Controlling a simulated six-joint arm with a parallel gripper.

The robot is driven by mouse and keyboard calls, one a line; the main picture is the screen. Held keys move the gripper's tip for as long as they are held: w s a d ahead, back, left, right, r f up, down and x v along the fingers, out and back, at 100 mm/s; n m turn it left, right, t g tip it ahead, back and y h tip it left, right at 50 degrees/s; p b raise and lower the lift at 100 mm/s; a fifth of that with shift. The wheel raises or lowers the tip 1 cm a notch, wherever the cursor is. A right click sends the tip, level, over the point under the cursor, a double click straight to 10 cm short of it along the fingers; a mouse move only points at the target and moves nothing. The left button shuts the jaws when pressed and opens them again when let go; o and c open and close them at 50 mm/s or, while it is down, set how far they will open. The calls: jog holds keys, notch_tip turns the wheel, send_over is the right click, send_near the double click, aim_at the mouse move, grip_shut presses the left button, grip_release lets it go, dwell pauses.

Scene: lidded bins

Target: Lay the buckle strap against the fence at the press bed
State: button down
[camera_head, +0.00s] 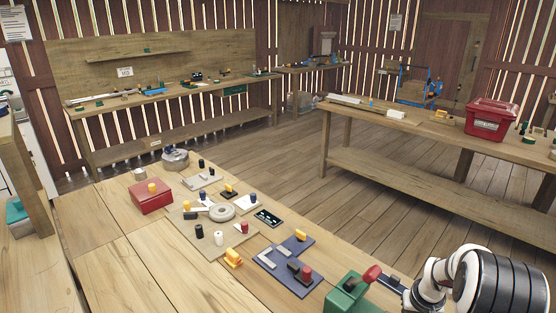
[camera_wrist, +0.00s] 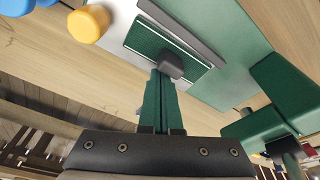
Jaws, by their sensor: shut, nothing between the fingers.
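My gripper (camera_wrist: 170,68) is shut and empty in the wrist view, its green fingers together with a dark tip. The tip overlaps a dark green plate (camera_wrist: 150,40) with a pale edge line; contact cannot be told. A grey bar (camera_wrist: 190,25) runs beside that plate, next to a wider green surface (camera_wrist: 226,65). In the head view a green press-like fixture (camera_head: 350,294) with a red handle (camera_head: 371,274) stands at the bottom edge, beside my arm. I cannot pick out the buckle strap or the fence with certainty.
On the near bench, a red lidded bin (camera_head: 151,198) and a blue-grey plate (camera_head: 284,264) with small parts lie left of the fixture. A yellow knob (camera_wrist: 88,24) and a green block (camera_wrist: 284,85) flank the plate. The bench's front left is clear.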

jog(key=shift+s+a, duration=0.15)
jog(key=shift+a, duration=0.05)
jog(key=shift+w+d, duration=0.5)
jog(key=shift+d, duration=0.05)
notch_tip(320, 180, up, 7)
dwell(0.3)
